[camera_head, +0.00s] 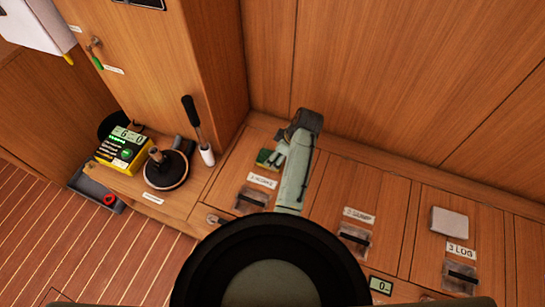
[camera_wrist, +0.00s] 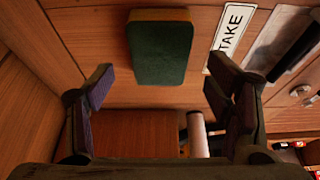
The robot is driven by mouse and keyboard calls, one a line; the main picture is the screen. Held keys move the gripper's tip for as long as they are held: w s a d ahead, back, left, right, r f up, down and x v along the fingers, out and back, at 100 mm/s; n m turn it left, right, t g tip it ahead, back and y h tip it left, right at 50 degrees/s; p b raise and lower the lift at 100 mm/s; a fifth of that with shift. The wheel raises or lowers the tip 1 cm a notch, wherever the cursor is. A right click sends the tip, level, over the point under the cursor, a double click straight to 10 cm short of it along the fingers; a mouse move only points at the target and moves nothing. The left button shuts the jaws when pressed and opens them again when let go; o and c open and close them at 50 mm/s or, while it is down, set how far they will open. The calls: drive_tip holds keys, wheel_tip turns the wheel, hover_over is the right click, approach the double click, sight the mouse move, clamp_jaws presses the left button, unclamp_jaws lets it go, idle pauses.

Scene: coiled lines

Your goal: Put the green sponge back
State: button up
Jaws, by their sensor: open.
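The green sponge (camera_head: 263,157) lies on the wooden bench top at the back, just left of my gripper (camera_head: 278,157), which hides part of it. In the wrist view the sponge (camera_wrist: 160,52) is a dark green block with a yellow-brown edge, lying flat beside a white label. My gripper (camera_wrist: 163,88) is open and empty there, its two fingers spread wider than the sponge. The sponge appears beyond the fingertips, between their lines; no contact shows.
Labelled hatches with clear-cased latches line the bench, including 2 SUMP (camera_head: 357,215) and 3 LOG (camera_head: 460,250). A grey-white block (camera_head: 449,223) lies at right. A wall rises behind.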

drive_tip(key=v, duration=0.7)
drive_tip(key=shift+r+b, duration=0.3)
drive_tip(key=shift+r, duration=0.05)
drive_tip(key=shift+d, duration=0.1)
